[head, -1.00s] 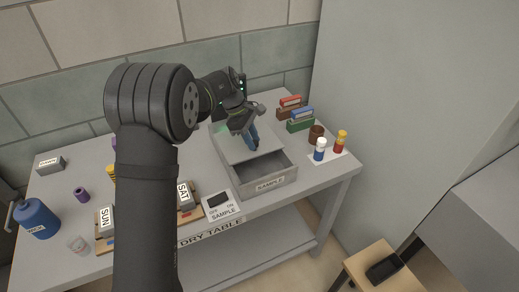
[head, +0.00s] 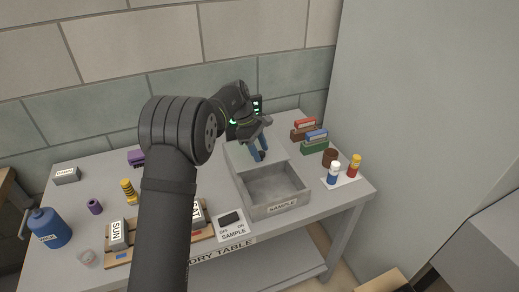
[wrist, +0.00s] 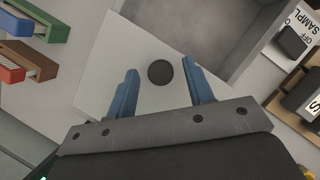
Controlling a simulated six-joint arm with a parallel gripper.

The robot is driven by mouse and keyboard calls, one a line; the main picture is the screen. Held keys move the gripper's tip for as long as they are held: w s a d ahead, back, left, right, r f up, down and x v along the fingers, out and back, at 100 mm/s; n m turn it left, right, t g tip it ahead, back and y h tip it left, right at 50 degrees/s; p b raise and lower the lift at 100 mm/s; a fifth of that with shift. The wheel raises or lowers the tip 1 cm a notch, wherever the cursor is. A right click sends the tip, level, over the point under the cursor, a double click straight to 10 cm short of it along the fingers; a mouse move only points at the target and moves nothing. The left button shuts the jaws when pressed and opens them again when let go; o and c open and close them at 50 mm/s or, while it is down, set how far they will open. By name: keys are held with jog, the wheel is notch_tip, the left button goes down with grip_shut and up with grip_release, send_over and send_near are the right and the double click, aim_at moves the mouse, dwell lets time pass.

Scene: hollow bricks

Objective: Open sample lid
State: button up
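The grey sample box (head: 304,193) stands on the table with a "SAMPLE" label on its front, and its front part is uncovered, showing an empty interior. Its flat pale lid (head: 240,158) lies over the back part; it also fills the middle of the wrist view (wrist: 100,85). A dark round knob (wrist: 160,72) sits on the lid. My gripper (head: 260,153) is over the lid, its two blue fingers spread apart. In the wrist view, my gripper's fingertips (wrist: 162,66) are on either side of the knob with gaps to both. The knob is hidden in the head view.
Bricks in red, blue and green (head: 312,138) stand right of the lid. A brown cup (head: 330,157) and blue-and-red bottles (head: 334,173) are at the right edge. A switch panel (head: 232,222) and a wooden rack (head: 160,243) lie left of the box. A wall is behind.

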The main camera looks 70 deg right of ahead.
jog(key=v, duration=1.7)
jog(key=shift+r, duration=0.25)
jog(key=shift+f, duration=0.1)
jog(key=x, duration=1.7)
jog(key=shift+f, duration=0.2)
jog(key=shift+r, duration=0.1)
jog(key=v, duration=1.7)
jog(key=x, duration=1.7)
jog(key=shift+s+a+f, duration=0.1)
jog(key=shift+f, duration=0.2)
jog(key=s+a, duration=1)
jog(key=a, duration=0.1)
jog(key=v, duration=1.6)
jog(key=shift+d+r, duration=0.25)
jog(key=shift+d, duration=0.15)
